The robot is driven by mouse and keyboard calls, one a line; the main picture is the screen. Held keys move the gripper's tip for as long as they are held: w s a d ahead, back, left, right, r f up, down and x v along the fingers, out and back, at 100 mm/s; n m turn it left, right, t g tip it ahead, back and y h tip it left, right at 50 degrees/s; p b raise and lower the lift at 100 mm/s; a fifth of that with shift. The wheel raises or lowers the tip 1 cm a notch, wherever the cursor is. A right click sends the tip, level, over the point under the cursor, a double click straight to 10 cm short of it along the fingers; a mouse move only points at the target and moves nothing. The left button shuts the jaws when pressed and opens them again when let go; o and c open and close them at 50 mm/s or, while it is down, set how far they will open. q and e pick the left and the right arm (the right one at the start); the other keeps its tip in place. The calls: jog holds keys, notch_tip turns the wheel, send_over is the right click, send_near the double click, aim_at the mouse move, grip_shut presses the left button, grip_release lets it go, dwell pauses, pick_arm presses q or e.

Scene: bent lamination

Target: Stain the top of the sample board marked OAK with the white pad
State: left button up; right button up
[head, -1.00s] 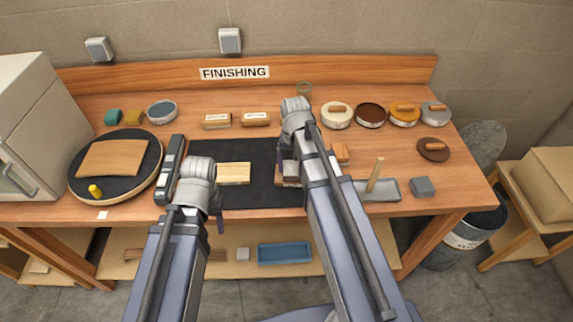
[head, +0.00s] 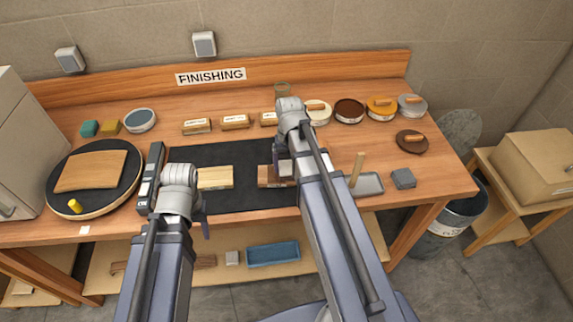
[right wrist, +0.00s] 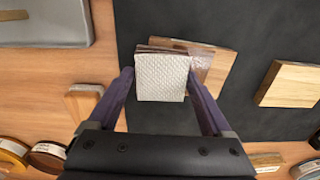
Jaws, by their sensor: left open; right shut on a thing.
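My right gripper (right wrist: 163,88) is shut on the white pad (right wrist: 162,78), a pale block with a textured face, in the right wrist view. The pad is over a brown wooden sample board (right wrist: 221,68) that has a darker, glossy reddish-brown patch beside it; I cannot tell whether they touch. In the head view this board (head: 268,178) lies on the black mat (head: 245,155), partly behind my right arm. A lighter board (head: 215,178) lies left of it, also in the wrist view (right wrist: 290,85). No marking on either is readable. My left gripper (head: 204,222) is open and empty near the front edge.
Several labelled blocks (head: 235,122) stand behind the mat. Tins, including a dark brown one (head: 349,111), stand at back right. A round turntable (head: 100,205) is at left.

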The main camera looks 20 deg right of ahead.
jog(key=shift+w+a+f, duration=0.1)
jog(key=shift+w+a, duration=0.15)
jog(key=shift+a, duration=0.4)
jog(key=shift+w+a+r, duration=0.1)
jog(key=shift+w+a, duration=0.15)
jog(key=shift+a, duration=0.4)
jog(key=shift+w+a+f, duration=0.1)
jog(key=shift+w+a, duration=0.15)
jog(key=shift+a, duration=0.4)
jog(key=shift+a, duration=0.1)
jog(key=shift+w+a, duration=0.35)
jog(key=shift+a, duration=0.6)
jog(key=shift+w+a, duration=0.3)
jog(key=shift+a, duration=0.6)
jog(key=shift+w+r+p, duration=0.1)
jog(key=shift+r+p, duration=0.35)
jog(key=shift+r, duration=0.05)
notch_tip(320, 180, up, 5)
jog(key=p, duration=0.4)
jog(key=shift+p, duration=0.4)
